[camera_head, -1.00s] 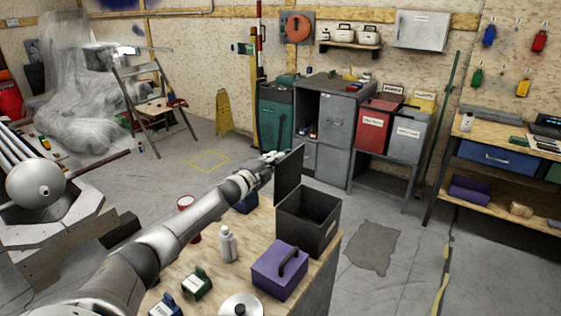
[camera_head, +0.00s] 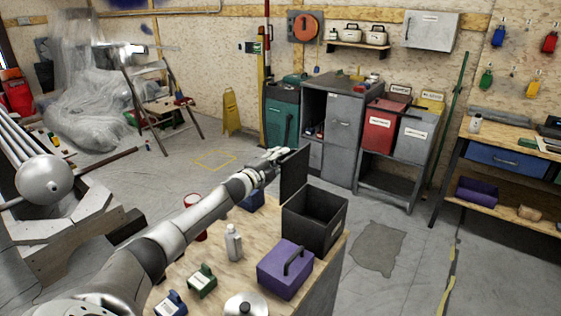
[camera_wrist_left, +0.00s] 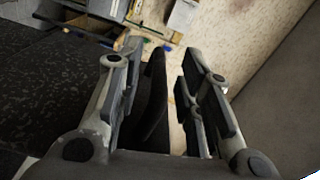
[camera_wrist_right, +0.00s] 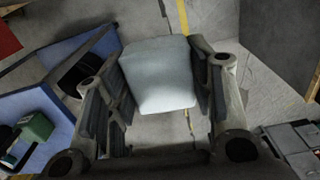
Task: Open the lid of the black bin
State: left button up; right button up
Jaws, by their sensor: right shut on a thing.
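The black bin (camera_head: 329,235) stands on the wooden table. Its lid (camera_head: 295,174) stands upright on the bin's far left side, and the bin's dark inside shows. My left gripper (camera_head: 278,154) is at the lid's upper left edge. In the left wrist view my left gripper (camera_wrist_left: 160,54) has its fingers apart, with a dark flat piece (camera_wrist_left: 153,95), probably the lid, between them and a gap beside it. My right gripper (camera_wrist_right: 166,85) shows only in the right wrist view, shut on a pale blue-white block (camera_wrist_right: 158,76).
A purple box (camera_head: 284,268) with a handle, a grey-white bottle (camera_head: 233,243), a green item (camera_head: 202,281) and a round metal lid (camera_head: 246,304) share the wooden table (camera_head: 216,263). Grey floor (camera_head: 375,205) is open to the right. Cabinets and a workbench stand further back.

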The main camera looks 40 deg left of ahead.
pick_arm(q)
jog(key=shift+s, duration=0.1)
pick_arm(e)
jog(key=shift+s, duration=0.1)
pick_arm(q)
jog(key=shift+s+f, duration=0.1)
jog(key=shift+s, duration=0.2)
jog(key=s, duration=1.1)
jog(key=shift+s+d, duration=0.2)
jog(key=shift+d, duration=0.15)
dwell(0.4)
